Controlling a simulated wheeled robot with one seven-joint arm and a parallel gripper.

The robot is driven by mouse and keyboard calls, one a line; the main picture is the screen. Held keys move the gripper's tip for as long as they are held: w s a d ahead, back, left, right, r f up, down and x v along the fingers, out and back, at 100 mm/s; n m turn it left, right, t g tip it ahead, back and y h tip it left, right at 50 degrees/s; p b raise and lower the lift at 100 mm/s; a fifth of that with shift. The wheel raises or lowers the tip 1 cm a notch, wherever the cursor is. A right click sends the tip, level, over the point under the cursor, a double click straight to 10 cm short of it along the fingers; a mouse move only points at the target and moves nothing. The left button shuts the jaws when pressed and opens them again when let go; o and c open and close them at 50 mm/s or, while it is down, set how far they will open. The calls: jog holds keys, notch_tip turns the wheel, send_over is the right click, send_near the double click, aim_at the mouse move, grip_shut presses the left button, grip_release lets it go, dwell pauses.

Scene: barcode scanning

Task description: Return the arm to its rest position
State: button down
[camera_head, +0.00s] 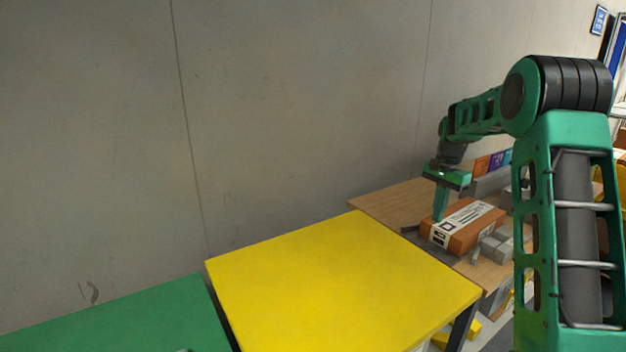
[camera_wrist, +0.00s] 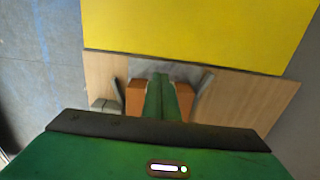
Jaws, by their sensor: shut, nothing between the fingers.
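My green arm reaches in from the right in the head view. My gripper (camera_head: 440,212) points down at an orange-brown box (camera_head: 466,226) with white labels and a barcode-like mark. In the wrist view my gripper (camera_wrist: 161,80) has its green fingers together with nothing between them. The box (camera_wrist: 136,97) shows on both sides of the fingers there. I cannot tell whether the fingertips touch the box. The box lies on a dark grey surface (camera_wrist: 142,70) on the wooden table (camera_head: 385,204).
A yellow table (camera_head: 340,280) stands left of the wooden table, and a green table (camera_head: 120,322) stands further left. Both tops look clear. Grey fixtures (camera_head: 497,243) sit beside the box. Coloured boxes (camera_head: 494,161) stand behind it. A plain wall (camera_head: 300,110) runs behind the tables.

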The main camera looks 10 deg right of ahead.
jog(key=s+a+r+n, duration=0.2)
jog(key=s, duration=0.9)
jog(key=s+a+r+n, duration=0.1)
jog(key=s+a+r, duration=0.1)
jog(key=s, duration=0.9)
jog(key=s+a+r+n, duration=0.2)
jog(key=s+a, duration=0.1)
jog(key=s, duration=0.8)
jog(key=s+a+f+n, duration=0.1)
jog(key=s+f, duration=0.1)
jog(key=s, duration=0.3)
jog(key=s+a+f+n, duration=0.1)
jog(key=s+a+f, duration=0.1)
jog(key=s, duration=0.4)
jog(key=shift+s+a, duration=0.2)
jog(key=shift+a, duration=0.1)
jog(key=shift+f, duration=0.1)
jog(key=shift+w+f, duration=0.25)
jog(key=shift+w, duration=0.35)
